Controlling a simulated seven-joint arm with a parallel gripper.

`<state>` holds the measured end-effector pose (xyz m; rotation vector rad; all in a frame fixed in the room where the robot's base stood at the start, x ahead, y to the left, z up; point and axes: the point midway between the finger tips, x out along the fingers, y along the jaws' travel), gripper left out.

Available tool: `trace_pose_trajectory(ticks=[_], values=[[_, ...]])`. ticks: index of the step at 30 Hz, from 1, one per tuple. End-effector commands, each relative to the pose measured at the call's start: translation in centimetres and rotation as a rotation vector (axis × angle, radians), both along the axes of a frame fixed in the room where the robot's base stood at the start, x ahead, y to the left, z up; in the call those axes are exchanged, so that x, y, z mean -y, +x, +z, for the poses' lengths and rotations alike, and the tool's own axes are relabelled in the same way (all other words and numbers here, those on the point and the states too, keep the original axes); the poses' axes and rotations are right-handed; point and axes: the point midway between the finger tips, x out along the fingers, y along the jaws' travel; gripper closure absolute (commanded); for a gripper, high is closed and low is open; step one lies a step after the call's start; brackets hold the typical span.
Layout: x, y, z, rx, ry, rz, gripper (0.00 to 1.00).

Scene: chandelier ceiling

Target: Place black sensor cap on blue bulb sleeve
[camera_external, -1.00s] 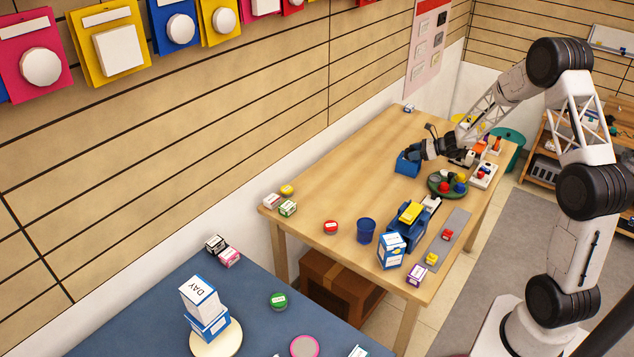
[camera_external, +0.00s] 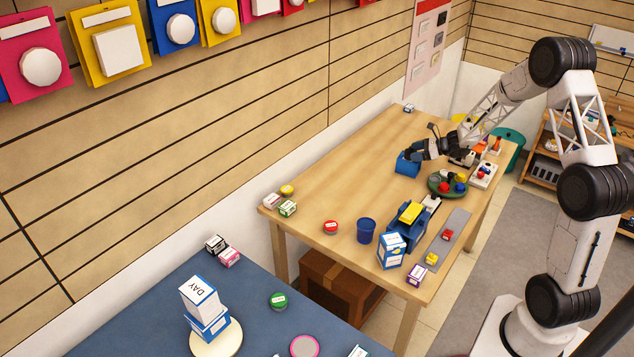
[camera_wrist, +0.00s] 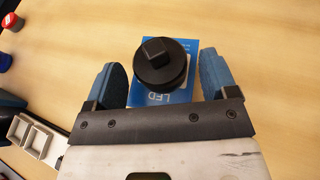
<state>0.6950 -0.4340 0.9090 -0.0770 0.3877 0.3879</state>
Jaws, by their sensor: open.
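The black sensor cap (camera_wrist: 161,67), round with a square knob on top, shows in the wrist view over the blue bulb sleeve (camera_wrist: 183,99), a box lettered LED. It appears to sit on the sleeve's top and covers much of it. My gripper (camera_wrist: 162,62) is open, with one blue-padded finger on each side of the cap and a visible gap on both sides. In the external view the blue sleeve (camera_external: 407,165) stands on the far part of the wooden table, with my gripper (camera_external: 413,153) at its top. The cap is hard to make out there.
A dark green round tray (camera_external: 434,191) with several small coloured pieces lies close to the right of my gripper. A white compartment tray (camera_external: 484,176) is beyond it. A blue cup (camera_external: 366,231) stands nearer. The table's left side is mostly clear.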

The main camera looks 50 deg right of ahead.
Motion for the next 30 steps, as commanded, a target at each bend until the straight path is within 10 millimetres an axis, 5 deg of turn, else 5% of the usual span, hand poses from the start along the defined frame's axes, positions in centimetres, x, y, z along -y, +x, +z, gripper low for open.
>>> trace_pose_trajectory(ticks=[18,30], values=[[3.1,-7.5,3.5,0.001,0.0,-0.002,0.21],[3.9,-9.4,4.2,0.0,0.0,0.0,0.21]])
